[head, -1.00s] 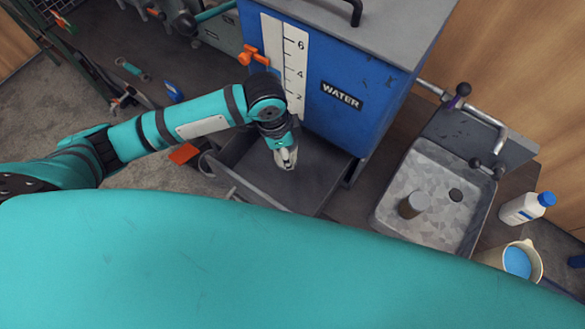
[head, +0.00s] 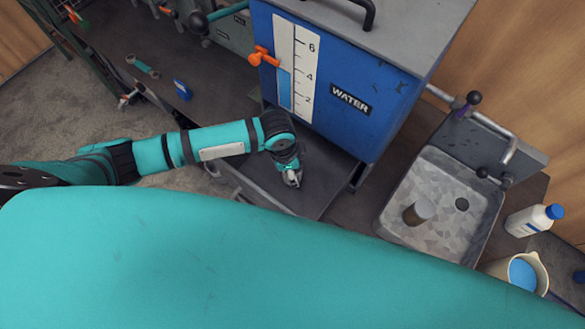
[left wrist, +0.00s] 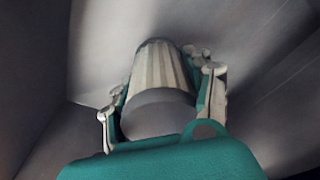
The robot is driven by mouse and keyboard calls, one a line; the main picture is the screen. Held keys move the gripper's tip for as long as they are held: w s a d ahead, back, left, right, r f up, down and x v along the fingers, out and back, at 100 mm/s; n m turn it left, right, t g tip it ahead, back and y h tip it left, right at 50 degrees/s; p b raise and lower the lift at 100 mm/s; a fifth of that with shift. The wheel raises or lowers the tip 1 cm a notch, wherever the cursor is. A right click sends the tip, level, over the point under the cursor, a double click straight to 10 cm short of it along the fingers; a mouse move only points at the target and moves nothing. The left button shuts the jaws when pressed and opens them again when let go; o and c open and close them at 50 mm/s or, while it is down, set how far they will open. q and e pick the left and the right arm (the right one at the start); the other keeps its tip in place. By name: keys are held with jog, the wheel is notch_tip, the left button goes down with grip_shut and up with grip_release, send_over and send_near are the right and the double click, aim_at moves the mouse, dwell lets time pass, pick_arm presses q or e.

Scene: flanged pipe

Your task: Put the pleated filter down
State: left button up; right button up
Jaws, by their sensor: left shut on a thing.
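The pleated filter (left wrist: 158,68) shows in the left wrist view as a pale ribbed cylinder with a smooth grey end (left wrist: 158,118) towards the camera. My left gripper (left wrist: 163,95) is shut on it, with a finger on each side. In the head view my left gripper (head: 292,180) points down over the dark grey tray-like surface (head: 325,180) in front of the blue water tank (head: 330,125). The filter is hard to make out there. I cannot tell whether it touches the surface below. My right gripper is not in view.
A metal sink (head: 440,190) at right holds a small grey-brown cylinder (head: 418,212). An orange valve handle (head: 262,56) sticks out from the tank.

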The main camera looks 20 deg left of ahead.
pick_arm(q)
jog(key=shift+f, duration=0.1)
jog(key=o, duration=1.4)
jog(key=shift+c, duration=0.2)
jog(key=r, duration=0.3)
jog(key=a+r, duration=0.1)
jog(key=r, duration=0.7)
jog(key=shift+s+a+r, duration=0.15)
jog(key=shift+s+a, duration=0.1)
jog(key=shift+s, duration=0.05)
jog(key=shift+a+r, duration=0.1)
jog(key=shift+r, duration=0.35)
jog(key=shift+s+p, duration=0.1)
jog(key=shift+p, duration=0.25)
